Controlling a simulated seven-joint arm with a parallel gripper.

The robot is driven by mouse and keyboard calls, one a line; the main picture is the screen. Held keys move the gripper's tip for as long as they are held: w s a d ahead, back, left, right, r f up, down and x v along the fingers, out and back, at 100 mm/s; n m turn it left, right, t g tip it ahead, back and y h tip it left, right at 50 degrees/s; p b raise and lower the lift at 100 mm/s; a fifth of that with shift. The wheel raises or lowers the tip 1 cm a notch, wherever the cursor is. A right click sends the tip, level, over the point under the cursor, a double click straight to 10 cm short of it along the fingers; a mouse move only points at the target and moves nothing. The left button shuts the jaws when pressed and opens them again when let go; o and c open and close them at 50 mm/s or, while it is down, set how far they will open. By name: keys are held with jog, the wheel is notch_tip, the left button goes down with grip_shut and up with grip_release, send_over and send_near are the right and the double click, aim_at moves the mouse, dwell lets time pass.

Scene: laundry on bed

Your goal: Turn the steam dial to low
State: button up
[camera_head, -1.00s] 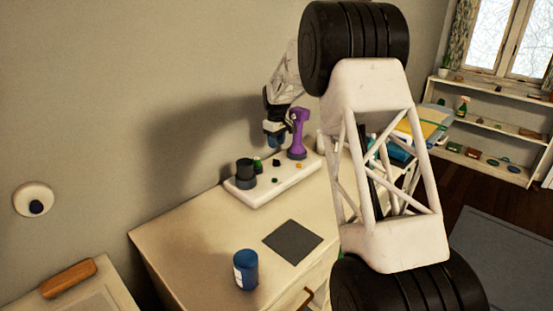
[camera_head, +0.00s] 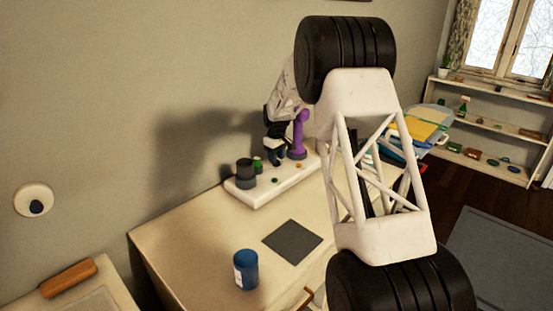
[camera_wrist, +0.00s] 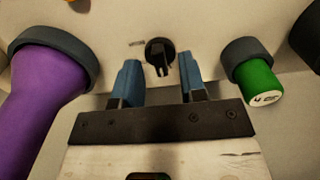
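A small round black dial (camera_wrist: 158,50) with a raised grip bar sits on the white panel, with a tiny unreadable marking beside it. I cannot confirm that it is the steam dial. My gripper (camera_wrist: 157,82) is open, its two blue fingers apart on either side of the dial in the picture and just short of it, with nothing between them. In the head view my gripper (camera_head: 277,158) is low over the back of the white panel (camera_head: 262,194), left of the purple handle; the dial is hidden there.
The purple handle (camera_head: 299,133) stands close on one side, at left in the wrist view (camera_wrist: 38,95). A green knob (camera_wrist: 258,82) with a dark collar is at right. A dark cylinder (camera_head: 245,170) rises from the panel. A blue can (camera_head: 246,270) and grey mat (camera_head: 292,241) lie in front.

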jog(key=shift+f, duration=0.45)
grip_shut()
jog(key=shift+r+m, duration=0.1)
jog(key=shift+m, duration=0.2)
jog(key=m, duration=0.5)
jog(key=shift+m, duration=0.4)
jog(key=m, duration=0.5)
jog(key=shift+m, duration=0.3)
